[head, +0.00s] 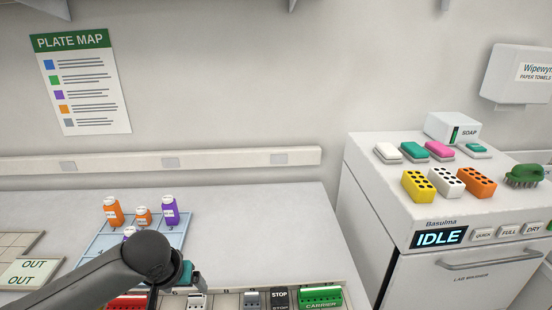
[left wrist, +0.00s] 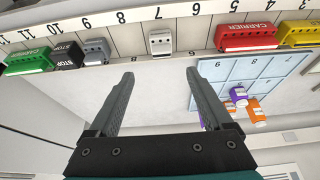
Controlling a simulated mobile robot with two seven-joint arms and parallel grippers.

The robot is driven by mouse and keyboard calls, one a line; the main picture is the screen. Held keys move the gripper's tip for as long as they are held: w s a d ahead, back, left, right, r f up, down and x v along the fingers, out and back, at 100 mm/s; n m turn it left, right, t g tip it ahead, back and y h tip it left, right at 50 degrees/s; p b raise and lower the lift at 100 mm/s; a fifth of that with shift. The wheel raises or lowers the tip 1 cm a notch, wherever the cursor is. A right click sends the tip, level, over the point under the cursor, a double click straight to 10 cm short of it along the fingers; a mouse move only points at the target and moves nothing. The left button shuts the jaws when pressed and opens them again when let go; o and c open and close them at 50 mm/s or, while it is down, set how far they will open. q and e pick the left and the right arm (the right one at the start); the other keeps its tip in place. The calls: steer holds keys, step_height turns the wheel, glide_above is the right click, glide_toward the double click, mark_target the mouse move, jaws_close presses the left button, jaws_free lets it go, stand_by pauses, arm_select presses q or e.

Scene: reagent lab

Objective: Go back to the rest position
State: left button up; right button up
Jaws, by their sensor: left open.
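My left gripper shows in the left wrist view (left wrist: 163,85), its two dark fingers spread wide with nothing between them. In the head view my left arm comes in from the lower left, and the gripper at its end (head: 187,276) is over the front part of the bench, mostly hidden behind my own arm. In the left wrist view a small white block (left wrist: 160,43) on the numbered rail lies beyond the open fingertips, apart from them. My right gripper is not in view.
A blue tray (head: 92,246) holds orange and purple bottles (head: 170,210). A green carrier (head: 320,297), a red carrier (left wrist: 246,37) and stop blocks (left wrist: 68,54) line the rail. A lab washer (head: 462,270) with sponges on top stands right.

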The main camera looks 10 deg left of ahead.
arm_select(q)
steer(key=s+d+f+m+h, duration=0.1)
steer(key=s+d+f+m, duration=0.15)
steer(key=s+d, duration=0.35)
steer(key=s+d+f+m, duration=0.2)
steer(key=s+d, duration=0.2)
steer(key=s, duration=0.9)
step_height(320, 180, down, 30)
steer(key=s+f+g+b, duration=0.1)
steer(key=s+g+b, duration=0.15)
steer(key=b, duration=0.55)
steer(key=s+a+f+b, duration=0.1)
steer(key=s+f+b, duration=0.2)
steer(key=s+f, duration=0.4)
steer(key=s+a+f+b, duration=0.1)
steer(key=s+f+b, duration=0.3)
steer(key=f, duration=0.9)
steer(key=s+g, duration=0.1)
steer(key=s, duration=0.2)
steer(key=shift+s+a, duration=0.3)
steer(key=shift+m, duration=0.25)
